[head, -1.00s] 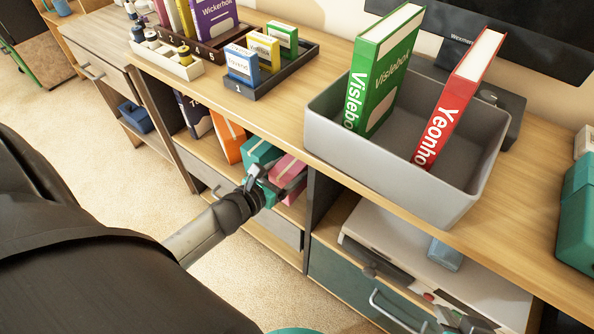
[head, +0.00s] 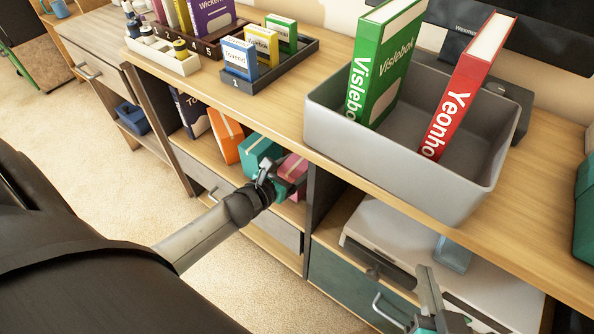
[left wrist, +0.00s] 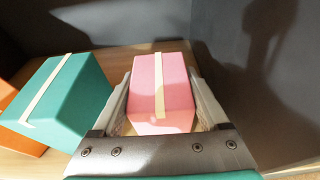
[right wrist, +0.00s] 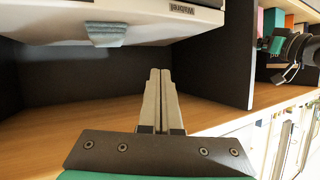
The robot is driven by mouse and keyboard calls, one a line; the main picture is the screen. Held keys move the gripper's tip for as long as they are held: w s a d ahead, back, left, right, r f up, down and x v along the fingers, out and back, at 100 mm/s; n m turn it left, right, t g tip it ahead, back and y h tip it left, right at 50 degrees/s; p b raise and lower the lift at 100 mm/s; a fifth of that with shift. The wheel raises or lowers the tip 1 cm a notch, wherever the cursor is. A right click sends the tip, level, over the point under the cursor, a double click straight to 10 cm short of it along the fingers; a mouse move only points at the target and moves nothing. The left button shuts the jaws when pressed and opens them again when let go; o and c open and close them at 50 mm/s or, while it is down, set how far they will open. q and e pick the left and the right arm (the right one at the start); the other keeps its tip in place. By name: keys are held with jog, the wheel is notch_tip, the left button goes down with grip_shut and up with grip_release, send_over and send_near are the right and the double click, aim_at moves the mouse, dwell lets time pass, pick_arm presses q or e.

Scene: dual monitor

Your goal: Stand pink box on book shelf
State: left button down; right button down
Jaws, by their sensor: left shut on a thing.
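The pink box (head: 297,165) with a cream stripe is in the cubby of the book shelf (head: 313,215), partly hidden by my left gripper. My left gripper (head: 273,178) is shut on it. In the left wrist view the pink box (left wrist: 160,85) lies between the two fingers (left wrist: 162,100) and looks upright on the shelf board. A teal box (head: 257,150) is beside it on the left, tilted in the left wrist view (left wrist: 60,95). My right gripper (head: 428,285) is empty. Its fingers are together in the right wrist view (right wrist: 160,80), inside the right-hand cubby.
An orange box (head: 227,137) and a dark book (head: 192,115) stand left of the teal box. A dark divider (head: 322,190) is right of the pink box. A grey bin (head: 400,170) with two books stands on the top.

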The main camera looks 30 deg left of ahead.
pick_arm(q)
jog(key=shift+f, duration=0.3)
pick_arm(e)
jog(key=shift+a+r+t, duration=0.35)
jog(key=shift+a+t, duration=0.05)
jog(key=shift+t, duration=0.1)
pick_arm(q)
jog(key=shift+f, duration=0.1)
pick_arm(e)
jog(key=shift+s+y, duration=0.1)
jog(key=shift+y, duration=0.2)
pick_arm(q)
jog(key=shift+f+b, duration=0.1)
jog(key=shift+b, duration=0.2)
grip_release()
pick_arm(e)
jog(key=shift+a+r+t, duration=0.15)
jog(key=shift+t, duration=0.15)
